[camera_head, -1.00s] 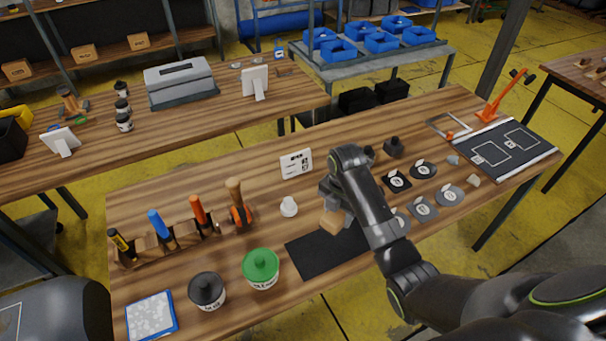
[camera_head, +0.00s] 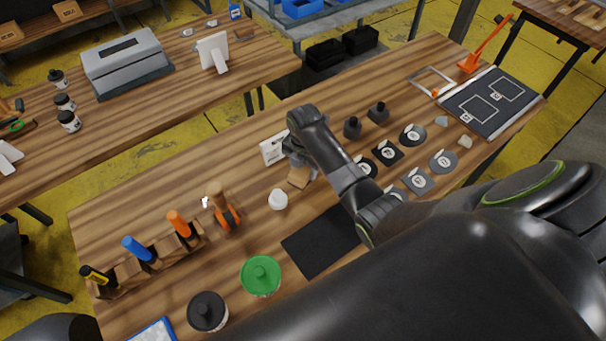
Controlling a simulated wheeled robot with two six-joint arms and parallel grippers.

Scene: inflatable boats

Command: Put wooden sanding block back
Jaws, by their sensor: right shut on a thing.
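The wooden sanding block (camera_head: 298,178) is a small tan block at the centre of the head view. My right gripper (camera_head: 300,163) is shut on it, and the gripper and wrist hide part of it. The block is just behind the black mat (camera_head: 318,243), beside the white knobbed piece (camera_head: 278,199) and in front of the white sign card (camera_head: 272,150). I cannot tell whether it touches the table. My left gripper is out of view.
A wooden tool rack (camera_head: 160,262) with several handled tools stands at the left. A green-lidded tub (camera_head: 261,276) and a black-lidded tub (camera_head: 207,311) stand in front. Several dark round and square discs (camera_head: 413,135) lie to the right. Bare tabletop (camera_head: 150,190) shows behind the rack.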

